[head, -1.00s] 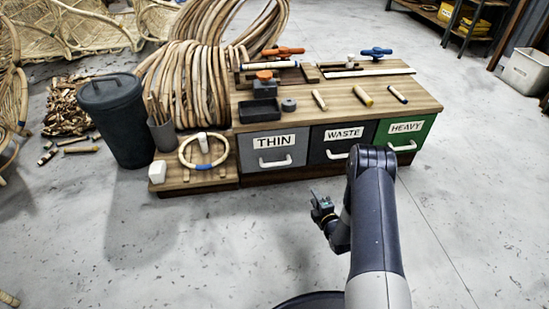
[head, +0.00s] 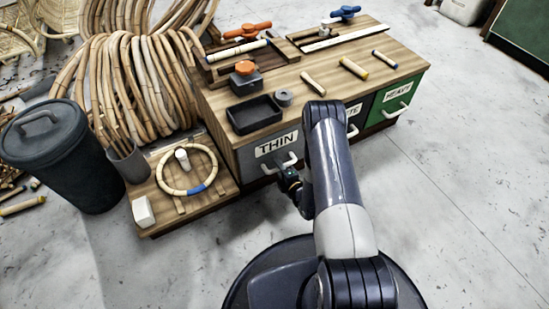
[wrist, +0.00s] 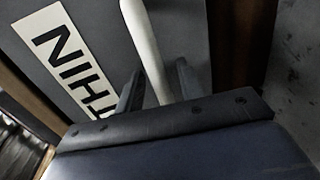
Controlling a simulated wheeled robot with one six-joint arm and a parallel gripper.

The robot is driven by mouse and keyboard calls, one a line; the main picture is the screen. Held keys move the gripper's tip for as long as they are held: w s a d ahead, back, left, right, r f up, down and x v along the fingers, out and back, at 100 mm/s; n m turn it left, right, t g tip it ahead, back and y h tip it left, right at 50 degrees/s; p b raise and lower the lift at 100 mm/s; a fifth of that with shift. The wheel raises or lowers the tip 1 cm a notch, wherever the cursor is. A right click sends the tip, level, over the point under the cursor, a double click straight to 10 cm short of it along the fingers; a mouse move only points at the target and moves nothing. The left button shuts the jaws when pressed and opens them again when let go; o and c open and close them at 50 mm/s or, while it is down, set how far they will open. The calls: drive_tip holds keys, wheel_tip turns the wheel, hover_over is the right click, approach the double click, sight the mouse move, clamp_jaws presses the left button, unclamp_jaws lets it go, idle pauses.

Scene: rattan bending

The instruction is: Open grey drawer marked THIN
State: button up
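The grey drawer (head: 249,160) marked THIN is shut in the wooden bench, at the left end of the drawer row. Its white handle (head: 271,168) is partly hidden behind my gripper (head: 289,182) in the head view. In the wrist view the grey front (wrist: 85,12) and its THIN label (wrist: 68,50) fill the upper left. The white handle (wrist: 143,38) runs down between the two dark fingers of my gripper (wrist: 158,88). The fingers are open, one on each side of the handle, with gaps showing. I cannot tell whether either finger touches it.
The WASTE drawer, partly behind my arm, and the green HEAVY drawer (head: 404,90) are shut. A low wooden platform with a rattan ring (head: 163,178) stands left of the bench, beside a dark lidded bin (head: 68,165). Open floor lies to the right.

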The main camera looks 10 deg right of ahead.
drive_tip(key=shift+w+a, duration=0.1)
drive_tip(key=shift+w, duration=0.15)
clamp_jaws()
idle(0.3)
